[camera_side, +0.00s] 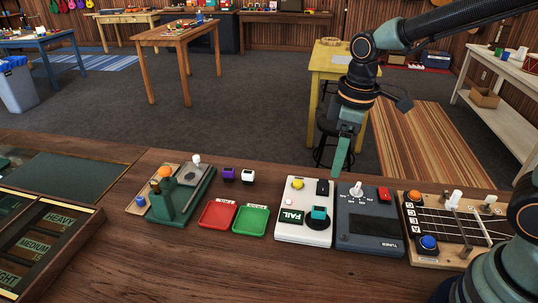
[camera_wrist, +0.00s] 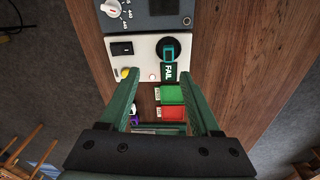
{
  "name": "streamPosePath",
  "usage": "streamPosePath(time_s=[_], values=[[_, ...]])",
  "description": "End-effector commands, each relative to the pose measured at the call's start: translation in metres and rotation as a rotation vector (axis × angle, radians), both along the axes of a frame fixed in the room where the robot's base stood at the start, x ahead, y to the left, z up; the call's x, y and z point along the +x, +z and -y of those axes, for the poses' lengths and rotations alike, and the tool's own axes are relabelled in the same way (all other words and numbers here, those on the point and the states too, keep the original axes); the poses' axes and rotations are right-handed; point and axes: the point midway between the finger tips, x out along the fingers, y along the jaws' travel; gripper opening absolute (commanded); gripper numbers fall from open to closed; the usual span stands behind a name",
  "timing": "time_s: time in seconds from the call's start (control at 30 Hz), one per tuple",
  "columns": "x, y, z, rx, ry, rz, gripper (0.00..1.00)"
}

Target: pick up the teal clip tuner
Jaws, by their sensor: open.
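The teal clip tuner (camera_side: 319,212) sits on the round black pad of the white test box (camera_side: 289,236). The box has a yellow knob, a black switch and a small display reading FAIL. In the wrist view the teal tuner (camera_wrist: 169,52) is on the black disc, beyond my fingertips. My gripper (camera_wrist: 165,88) is open, its two green fingers apart with nothing held between them. In the side view my gripper (camera_side: 341,155) hangs in the air above the white box, apart from the tuner. There the fingers overlap.
A red tray (camera_side: 201,221) and a green tray (camera_side: 266,226) lie left of the box. Purple (camera_side: 228,174) and white (camera_side: 248,175) clip tuners stand behind them. A dark tuner box (camera_side: 371,240) and a stringed board (camera_side: 420,247) stand to the right. Bare bench lies in front.

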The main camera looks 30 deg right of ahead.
Motion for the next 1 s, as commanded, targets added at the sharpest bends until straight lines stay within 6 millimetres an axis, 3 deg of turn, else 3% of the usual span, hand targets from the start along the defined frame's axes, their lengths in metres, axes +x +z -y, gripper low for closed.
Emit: streamPosePath(time_s=[0.1,0.3,0.6,1.0], values=[[0.006,-0.017,-0.009,-0.014,0.088,-0.057,0.64],[0.008,-0.031,-0.014,-0.021,0.144,-0.091,0.64],[0.007,-0.078,-0.014,-0.022,0.144,-0.095,0.64],[0.006,-0.115,-0.019,-0.021,0.144,-0.093,0.64]])
